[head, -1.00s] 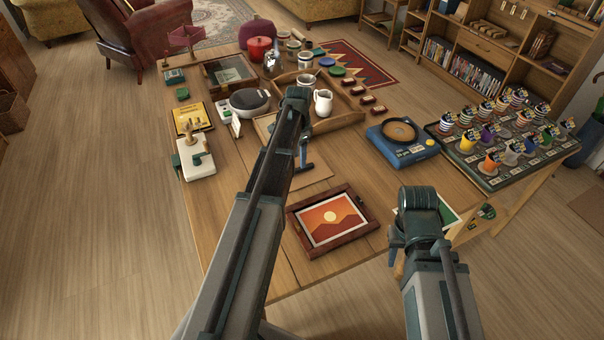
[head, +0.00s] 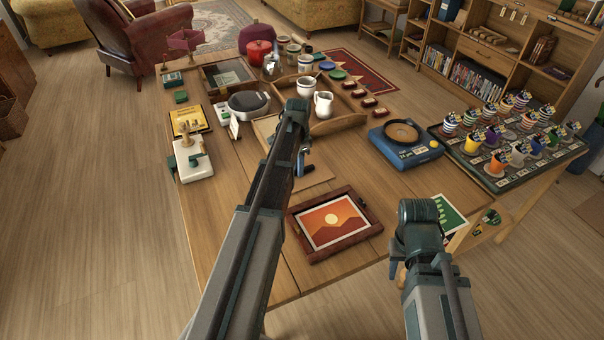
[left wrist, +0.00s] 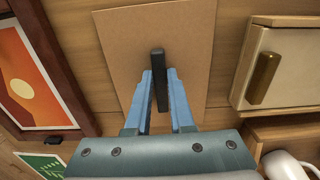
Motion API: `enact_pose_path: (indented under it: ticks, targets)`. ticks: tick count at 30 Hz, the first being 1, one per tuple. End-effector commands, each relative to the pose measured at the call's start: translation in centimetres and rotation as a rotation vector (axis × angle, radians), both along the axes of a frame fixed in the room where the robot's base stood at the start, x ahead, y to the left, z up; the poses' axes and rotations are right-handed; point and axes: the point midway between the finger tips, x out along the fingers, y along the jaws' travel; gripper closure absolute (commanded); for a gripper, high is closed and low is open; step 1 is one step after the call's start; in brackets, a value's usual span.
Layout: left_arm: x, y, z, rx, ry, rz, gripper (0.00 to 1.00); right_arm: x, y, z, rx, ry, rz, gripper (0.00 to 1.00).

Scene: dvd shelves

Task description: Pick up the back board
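The back board is a plain brown panel (left wrist: 118,42) with a dark upright bar (left wrist: 158,58). It lies flat on the table behind my left arm in the head view (head: 318,178), partly hidden by that arm. My left gripper (left wrist: 159,75) is over the board, its blue fingers close against both sides of the bar; the board shows no clear lift. A picture frame (head: 297,226) with a sunset print lies nearer on the table.
A wooden tray (head: 352,121) with white crockery stands behind the board. A blue device (head: 405,152) and a rack of striped cups (head: 503,170) are to the right. A white device (head: 193,160) is to the left. A green card (head: 449,212) lies near my right arm.

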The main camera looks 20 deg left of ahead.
Motion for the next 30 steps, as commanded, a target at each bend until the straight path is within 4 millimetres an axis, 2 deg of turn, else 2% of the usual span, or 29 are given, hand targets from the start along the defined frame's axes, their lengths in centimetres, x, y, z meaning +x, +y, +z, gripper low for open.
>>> enact_pose_path:
  ticks: [1,3,19,23,30]
  targets:
    - [0.0,0.0,0.0,0.000,0.000,0.000,0.90,0.0,0.0,0.0,0.000,0.000,0.000,0.63]
    - [0.0,0.0,0.0,0.000,0.000,0.000,1.00,0.0,0.0,0.0,0.000,0.000,0.000,0.63]
    - [0.0,0.0,0.3,0.000,0.000,0.000,1.00,0.0,0.0,0.4,0.000,0.000,0.000,0.63]
    - [0.0,0.0,1.2,0.000,0.000,0.000,1.00,0.0,0.0,1.2,0.000,0.000,0.000,0.63]
    - [0.0,0.0,4.1,0.000,0.000,0.000,1.00,0.0,0.0,4.1,0.000,0.000,-0.001,0.63]
